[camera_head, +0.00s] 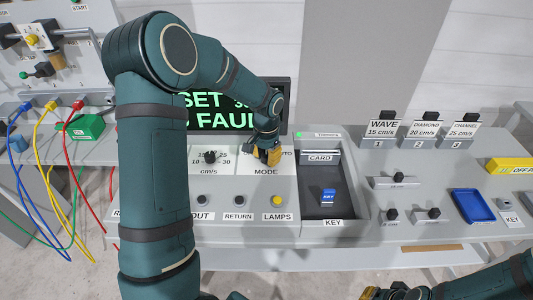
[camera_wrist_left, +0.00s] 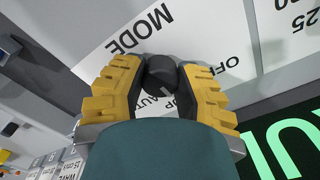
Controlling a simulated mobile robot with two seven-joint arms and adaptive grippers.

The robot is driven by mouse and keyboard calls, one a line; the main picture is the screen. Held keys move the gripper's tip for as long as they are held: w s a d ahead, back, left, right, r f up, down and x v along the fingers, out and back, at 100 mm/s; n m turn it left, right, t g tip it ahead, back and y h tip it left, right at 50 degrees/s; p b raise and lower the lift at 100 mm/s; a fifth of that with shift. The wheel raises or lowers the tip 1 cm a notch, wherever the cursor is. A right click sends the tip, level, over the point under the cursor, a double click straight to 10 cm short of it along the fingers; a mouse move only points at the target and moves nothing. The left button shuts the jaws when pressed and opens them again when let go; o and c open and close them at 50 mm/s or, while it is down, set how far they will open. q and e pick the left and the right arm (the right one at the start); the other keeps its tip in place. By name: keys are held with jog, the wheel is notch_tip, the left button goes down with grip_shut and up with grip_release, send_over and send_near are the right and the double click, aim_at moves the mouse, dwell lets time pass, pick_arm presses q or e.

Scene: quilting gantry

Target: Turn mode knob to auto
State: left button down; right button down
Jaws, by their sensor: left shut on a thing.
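The mode knob (camera_wrist_left: 161,72) is a round black knob on the white label panel, seen in the left wrist view. The yellow fingers of my left gripper (camera_head: 268,156) lie on both sides of it and are shut on it. The printed MODE, OFF and AUTO labels lie around the knob. In the head view the gripper hides most of the knob, above the MODE label (camera_head: 266,172). My right gripper (camera_head: 384,293) is only partly in view at the bottom edge, and its fingers cannot be made out.
A black speed knob (camera_head: 210,157) stands left of the mode knob. The screen (camera_head: 283,92) rises close behind. A recessed tray (camera_head: 351,205) with a blue key piece (camera_head: 328,196) is to the right. Buttons line the front, including a yellow one (camera_head: 277,200).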

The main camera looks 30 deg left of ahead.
aim_at(266, 155)
pick_arm(q)
jog(key=m+p, duration=0.1)
jog(key=m, duration=0.4)
jog(key=shift+s+p, duration=0.15)
jog(key=shift+p, duration=0.2)
jog(key=shift+a+m+p, duration=0.1)
jog(key=shift+m+p, duration=0.55)
jog(key=shift+m, duration=1.45)
jog(key=shift+f, duration=0.1)
jog(key=c, duration=0.6)
grip_release()
jog(key=shift+r, duration=0.3)
notch_tip(266, 155, up, 12)
jog(key=shift+f, duration=0.2)
